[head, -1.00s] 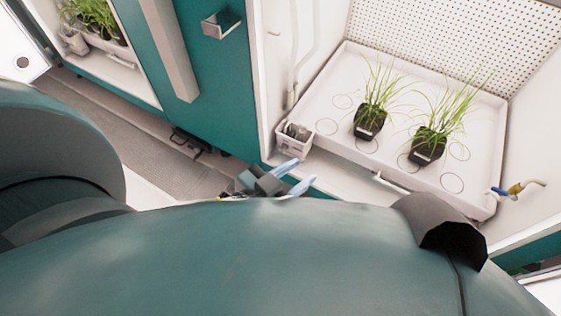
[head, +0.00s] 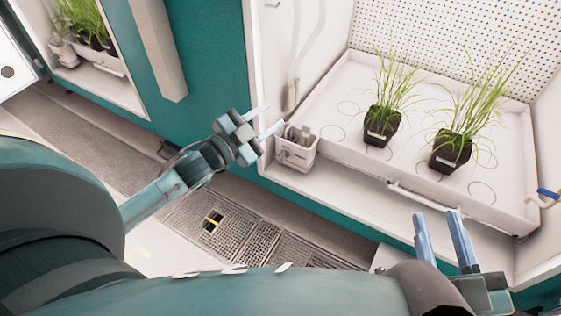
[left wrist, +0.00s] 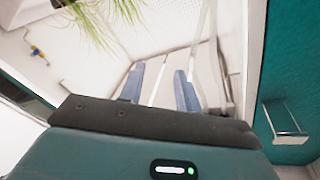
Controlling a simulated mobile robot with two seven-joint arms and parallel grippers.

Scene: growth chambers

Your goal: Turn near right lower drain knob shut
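A drain valve with a blue knob (head: 548,192) sits at the right edge of the head view, by the right front corner of the white plant tray (head: 340,155); the picture edge cuts it off. In the left wrist view a yellow valve with a blue part (left wrist: 38,52) shows small at upper left. My right gripper (head: 437,215) is open and empty, in front of the tray and left of the knob, not touching it. My left gripper (head: 265,118) is open and empty near the chamber's left edge. Its fingers also show apart in the left wrist view (left wrist: 158,88).
Two potted grass plants (head: 382,125) (head: 451,150) stand in the tray. A small white caddy (head: 297,152) stands left of it, close to my left gripper. A white bar handle (head: 420,200) runs along the tray's front. Another chamber with plants (head: 90,25) is at upper left.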

